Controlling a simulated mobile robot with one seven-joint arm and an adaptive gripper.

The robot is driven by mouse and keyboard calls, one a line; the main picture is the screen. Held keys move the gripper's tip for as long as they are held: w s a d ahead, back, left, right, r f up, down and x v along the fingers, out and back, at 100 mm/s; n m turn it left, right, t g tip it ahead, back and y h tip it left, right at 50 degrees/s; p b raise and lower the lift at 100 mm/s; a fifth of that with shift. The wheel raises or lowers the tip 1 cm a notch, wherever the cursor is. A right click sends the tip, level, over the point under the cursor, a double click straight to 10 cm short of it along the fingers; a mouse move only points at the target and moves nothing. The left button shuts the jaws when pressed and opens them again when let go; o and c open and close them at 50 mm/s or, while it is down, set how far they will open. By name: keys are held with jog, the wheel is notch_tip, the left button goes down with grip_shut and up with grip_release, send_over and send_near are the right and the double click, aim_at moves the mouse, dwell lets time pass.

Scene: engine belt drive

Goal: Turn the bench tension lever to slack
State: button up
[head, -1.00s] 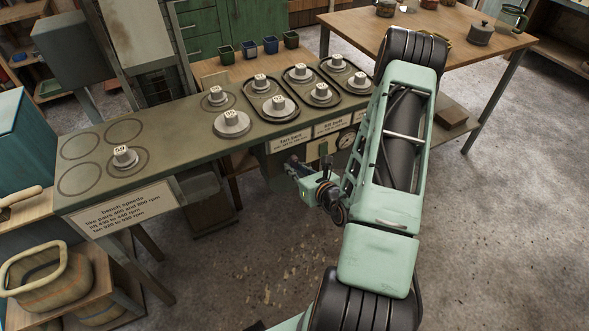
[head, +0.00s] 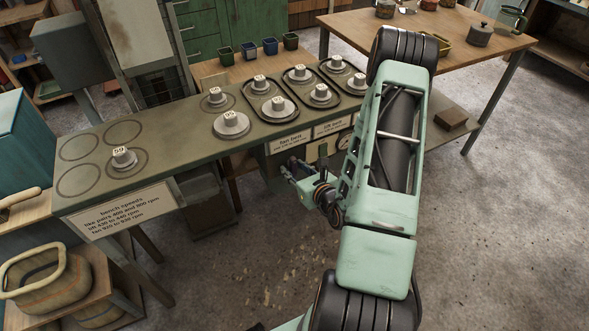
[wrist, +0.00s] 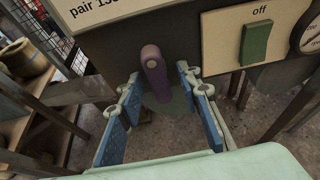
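The purple tension lever (wrist: 154,68) stands upright on a dark round mount at the bench front, in the upper middle of the wrist view. My gripper (wrist: 160,88) is open. Its blue-padded fingers lie on either side of the lever's lower part in the picture, with gaps on both sides. I cannot tell whether the tips reach the lever in depth. In the head view my gripper (head: 294,173) is at the front of the bench (head: 185,138), below the belt signs. The lever is too small to make out clearly there.
A green switch (wrist: 255,43) marked "off" sits right of the lever, with a gauge (wrist: 310,35) beyond it. Several pulleys stand on the bench top. A wooden table (head: 470,30) stands behind my arm. The floor in front of the bench is clear.

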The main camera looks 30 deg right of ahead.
jog(key=v, duration=0.7)
jog(key=shift+s, duration=0.3)
jog(key=shift+r, duration=0.1)
